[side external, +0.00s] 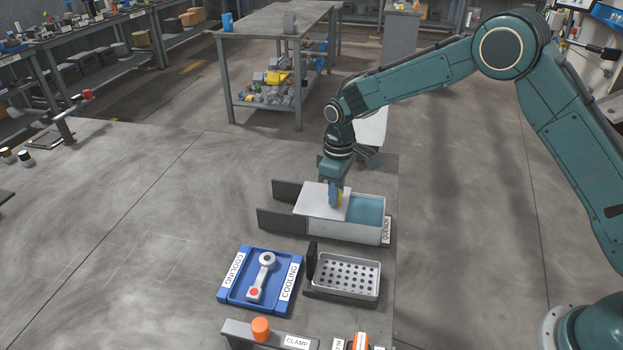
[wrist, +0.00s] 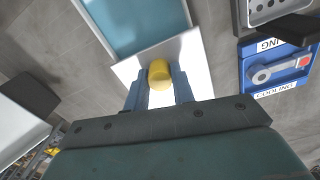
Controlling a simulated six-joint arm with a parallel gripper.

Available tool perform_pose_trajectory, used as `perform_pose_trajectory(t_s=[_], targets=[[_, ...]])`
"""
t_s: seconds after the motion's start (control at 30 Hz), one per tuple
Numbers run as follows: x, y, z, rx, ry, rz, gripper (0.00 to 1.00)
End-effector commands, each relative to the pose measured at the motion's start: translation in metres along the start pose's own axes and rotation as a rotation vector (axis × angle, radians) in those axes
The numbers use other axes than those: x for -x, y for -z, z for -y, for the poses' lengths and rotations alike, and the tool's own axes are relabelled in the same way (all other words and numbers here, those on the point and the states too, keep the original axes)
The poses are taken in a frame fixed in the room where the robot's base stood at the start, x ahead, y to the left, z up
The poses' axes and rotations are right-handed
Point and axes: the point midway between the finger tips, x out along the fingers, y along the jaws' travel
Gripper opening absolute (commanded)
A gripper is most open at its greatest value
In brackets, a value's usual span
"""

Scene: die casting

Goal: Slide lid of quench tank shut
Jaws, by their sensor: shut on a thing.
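The quench tank (side external: 345,230) is a light grey box with a "QUENCH" label on its right end. Its white lid (side external: 315,197) covers the left part of the opening, and blue liquid (side external: 366,210) shows in the uncovered right part. In the wrist view the lid (wrist: 190,62) lies below the blue opening (wrist: 140,25). My gripper (side external: 337,198) is over the lid, shut on its yellow knob (wrist: 160,75), with one blue finger on each side. The knob's underside is hidden.
Two dark rails (side external: 282,219) extend left from the tank. A blue cooling tray (side external: 232,290) with a metal part (side external: 264,277) and a perforated basket (side external: 345,275) stand in front. An orange-knobbed clamp (side external: 261,328) is nearer. The table left of the rails is clear.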

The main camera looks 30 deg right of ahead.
Motion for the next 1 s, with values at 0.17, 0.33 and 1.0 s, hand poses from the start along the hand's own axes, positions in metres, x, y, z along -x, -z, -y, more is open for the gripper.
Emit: perform_pose_trajectory(t_s=[0.17,0.33,1.0], targets=[[0.001,-0.028,-0.006,-0.002,0.001,0.001,0.0],[0.001,-0.052,-0.011,-0.002,0.001,0.001,0.0],[0.001,-0.086,-0.017,-0.002,0.001,0.005,0.0]])
